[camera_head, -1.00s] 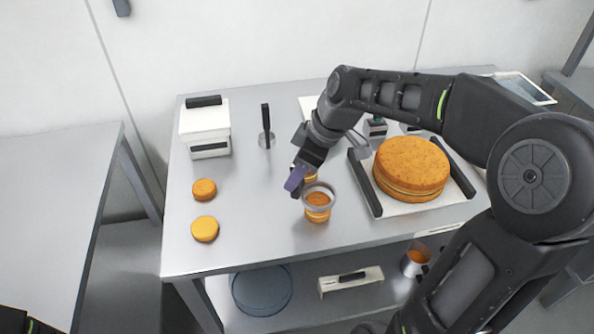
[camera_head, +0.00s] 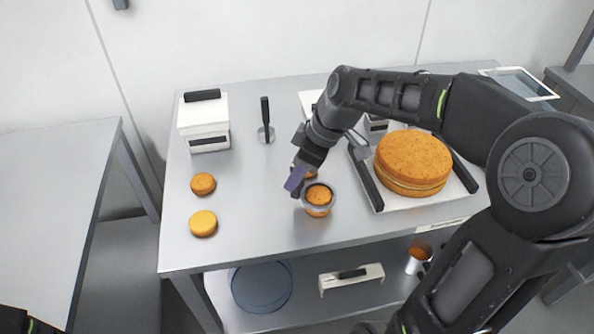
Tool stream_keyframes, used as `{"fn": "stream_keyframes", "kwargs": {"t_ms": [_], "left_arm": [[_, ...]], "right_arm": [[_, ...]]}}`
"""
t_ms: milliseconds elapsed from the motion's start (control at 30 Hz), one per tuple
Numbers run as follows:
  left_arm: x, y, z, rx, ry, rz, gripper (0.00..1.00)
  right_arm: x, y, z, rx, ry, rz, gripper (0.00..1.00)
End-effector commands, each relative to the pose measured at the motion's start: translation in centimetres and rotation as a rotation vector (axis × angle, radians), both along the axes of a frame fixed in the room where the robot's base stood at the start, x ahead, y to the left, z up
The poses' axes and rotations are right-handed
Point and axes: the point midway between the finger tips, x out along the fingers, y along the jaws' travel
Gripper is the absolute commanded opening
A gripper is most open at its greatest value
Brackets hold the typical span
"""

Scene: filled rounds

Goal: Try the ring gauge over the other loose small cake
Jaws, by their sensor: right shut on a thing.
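My right gripper (camera_head: 299,181) is shut on the ring gauge (camera_head: 334,204), a grey ring, near the front middle of the table. The ring sits level around the top of a small filled cake (camera_head: 318,195), whose orange top shows inside it and whose lower side shows below it. Whether the ring touches the cake's side I cannot tell. My left gripper is out of view.
Two small orange rounds (camera_head: 203,184) (camera_head: 203,223) lie on the left of the table (camera_head: 250,225). A large filled cake (camera_head: 413,160) stands on a white board with dark side bars at the right. A white box (camera_head: 204,125) and an upright dark-handled tool (camera_head: 266,120) stand behind.

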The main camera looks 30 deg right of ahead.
Motion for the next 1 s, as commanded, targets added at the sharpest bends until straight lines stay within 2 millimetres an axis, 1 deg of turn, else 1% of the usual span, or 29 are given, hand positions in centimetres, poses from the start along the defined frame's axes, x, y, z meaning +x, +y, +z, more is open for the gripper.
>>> {"fn": "stream_keyframes", "kwargs": {"t_ms": [1000], "left_arm": [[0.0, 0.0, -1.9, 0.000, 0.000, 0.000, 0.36]], "right_arm": [[0.0, 0.0, -2.1, 0.000, 0.000, 0.001, 0.00]]}}
